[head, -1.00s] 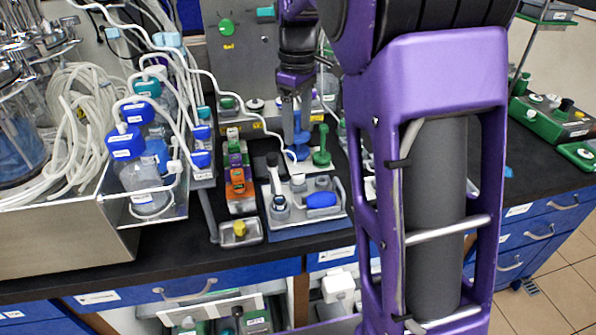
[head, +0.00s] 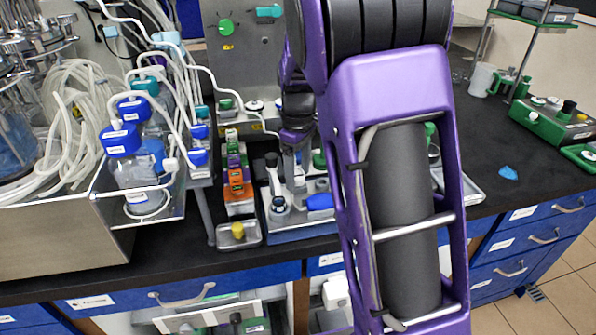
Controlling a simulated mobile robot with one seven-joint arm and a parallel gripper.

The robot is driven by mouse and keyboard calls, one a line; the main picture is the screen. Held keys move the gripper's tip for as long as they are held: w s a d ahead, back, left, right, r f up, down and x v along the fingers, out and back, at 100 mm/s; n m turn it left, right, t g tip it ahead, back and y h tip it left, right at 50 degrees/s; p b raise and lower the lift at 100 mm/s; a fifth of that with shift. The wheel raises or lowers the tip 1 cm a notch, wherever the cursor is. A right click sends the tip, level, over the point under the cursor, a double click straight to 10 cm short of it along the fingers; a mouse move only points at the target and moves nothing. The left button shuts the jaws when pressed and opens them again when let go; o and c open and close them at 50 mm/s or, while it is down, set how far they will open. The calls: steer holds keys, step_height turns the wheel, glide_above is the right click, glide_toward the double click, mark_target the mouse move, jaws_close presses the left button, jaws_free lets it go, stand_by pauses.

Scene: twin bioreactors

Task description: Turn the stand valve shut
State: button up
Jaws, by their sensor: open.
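My gripper (head: 294,165) points down over the back of the white and blue tray unit (head: 290,228) on the black bench. It is small and partly hidden by my purple arm; its jaws are open, and I see nothing held in it. I cannot tell for certain which part is the stand valve. A green knob (head: 319,160) stands just right of the gripper, partly hidden. A blue part (head: 320,202) lies on the tray in front of it. A green round knob (head: 226,27) and a teal handle (head: 268,12) are on the grey panel behind.
Bottles with blue caps (head: 121,139) and white tubing stand left of the gripper. An orange block (head: 238,190) and a small tray with a yellow knob (head: 238,231) are nearer. A green unit (head: 553,120) stands far right. Bench between it and my arm is mostly clear.

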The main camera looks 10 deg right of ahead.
jaws_close()
steer(key=shift+r+m+p, duration=0.1)
steer(key=shift+m+p, duration=0.2)
steer(key=m+p, duration=0.2)
steer(key=m, duration=0.1)
steer(key=shift+m, duration=0.3)
steer(key=m+p, duration=0.2)
steer(key=m, duration=0.2)
steer(key=shift+m, duration=0.3)
steer(key=m+p, duration=0.2)
steer(key=m, duration=0.2)
steer(key=shift+m+p, duration=1.25)
steer(key=shift+m, duration=1.25)
